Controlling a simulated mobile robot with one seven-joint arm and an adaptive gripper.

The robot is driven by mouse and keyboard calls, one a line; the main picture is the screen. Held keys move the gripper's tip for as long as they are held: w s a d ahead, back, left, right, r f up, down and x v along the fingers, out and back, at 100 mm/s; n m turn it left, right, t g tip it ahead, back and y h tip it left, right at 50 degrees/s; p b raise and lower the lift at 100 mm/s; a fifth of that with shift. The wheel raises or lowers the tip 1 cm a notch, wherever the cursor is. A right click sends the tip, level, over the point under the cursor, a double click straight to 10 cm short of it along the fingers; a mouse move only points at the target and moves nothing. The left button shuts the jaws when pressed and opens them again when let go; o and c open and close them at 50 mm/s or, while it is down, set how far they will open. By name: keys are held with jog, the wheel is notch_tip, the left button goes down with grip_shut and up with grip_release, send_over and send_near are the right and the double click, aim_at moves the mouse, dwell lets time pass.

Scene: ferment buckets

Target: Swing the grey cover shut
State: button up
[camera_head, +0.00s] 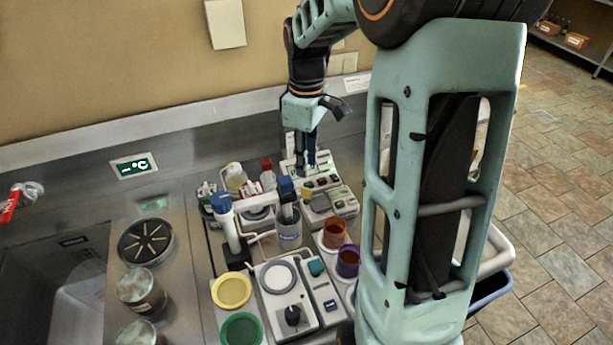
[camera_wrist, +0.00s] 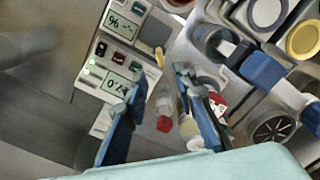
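I cannot tell for certain which part is the grey cover. A small grey square panel (camera_head: 319,203) lies on the pale control unit (camera_head: 345,204) in the head view; a similar grey panel shows in the wrist view (camera_wrist: 152,34). A grey bucket (camera_head: 288,235) stands in the middle of the bench set, with a blue-topped upright beside it. My gripper (camera_head: 308,152) points down over the back of the bench. In the wrist view its two blue fingers (camera_wrist: 159,80) are spread, with nothing clearly held. A red-capped bottle (camera_wrist: 164,108) shows between them, seemingly below.
Yellow (camera_head: 231,291) and green (camera_head: 241,330) round lids lie at the front. Orange (camera_head: 334,232) and purple (camera_head: 347,260) cups stand right of the bucket. A blue-capped white post (camera_head: 229,222) rises at left. A sink (camera_head: 55,290) is farther left.

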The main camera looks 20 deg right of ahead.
notch_tip(320, 180, up, 3)
jog(key=shift+f, duration=0.15)
jog(key=shift+d, duration=0.1)
dwell(0.3)
